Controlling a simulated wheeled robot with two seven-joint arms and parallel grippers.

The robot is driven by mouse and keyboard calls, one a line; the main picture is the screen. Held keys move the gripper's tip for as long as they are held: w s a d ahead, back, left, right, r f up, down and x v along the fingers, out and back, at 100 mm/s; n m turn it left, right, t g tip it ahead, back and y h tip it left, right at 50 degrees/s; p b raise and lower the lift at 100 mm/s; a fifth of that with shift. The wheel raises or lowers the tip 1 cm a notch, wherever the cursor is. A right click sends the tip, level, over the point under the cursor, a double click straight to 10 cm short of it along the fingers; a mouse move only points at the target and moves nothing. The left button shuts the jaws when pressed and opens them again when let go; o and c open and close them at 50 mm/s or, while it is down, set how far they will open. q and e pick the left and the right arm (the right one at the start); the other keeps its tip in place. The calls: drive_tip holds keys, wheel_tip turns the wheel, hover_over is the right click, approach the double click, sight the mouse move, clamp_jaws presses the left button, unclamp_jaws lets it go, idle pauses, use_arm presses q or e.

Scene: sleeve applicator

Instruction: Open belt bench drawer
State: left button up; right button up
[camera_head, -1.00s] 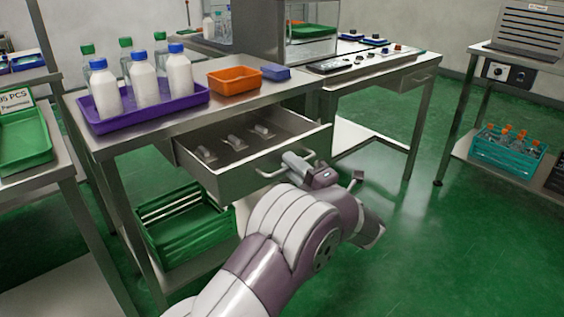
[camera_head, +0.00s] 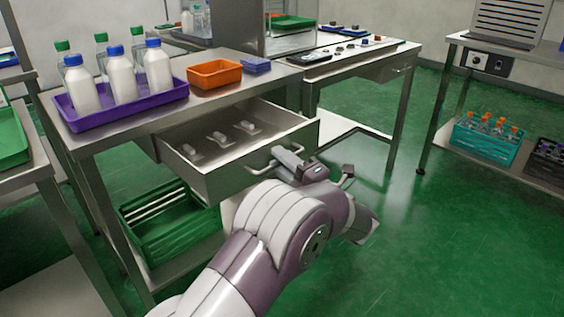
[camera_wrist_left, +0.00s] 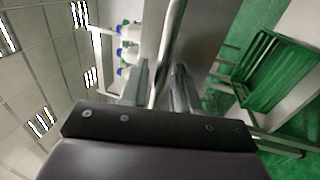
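The belt bench drawer (camera_head: 240,172) stands well out from under the bench top (camera_head: 200,107). It is a grey metal box with several small pale items inside. Its bar handle (camera_head: 259,171) is on the front and also shows in the left wrist view (camera_wrist_left: 168,50). My left gripper (camera_head: 291,164) is at the handle. In the left wrist view, the handle bar runs between the two close-set fingers (camera_wrist_left: 161,88), and the gripper appears shut on it. Exact finger contact is hard to see. My right gripper is not in view.
On the bench stand a purple tray (camera_head: 130,112) of bottles, an orange bin (camera_head: 215,74) and a blue box (camera_head: 257,65). A green crate (camera_head: 165,230) sits below the drawer. A teal crate (camera_head: 487,140) is on the right rack. Green floor is free in front.

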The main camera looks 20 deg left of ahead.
use_arm(q)
drive_tip(key=p+v, duration=0.2)
drive_tip(key=v, duration=1)
drive_tip(key=shift+s+d+p, duration=0.2)
drive_tip(key=shift+d+p, duration=0.1)
drive_tip(key=shift+p, duration=0.05)
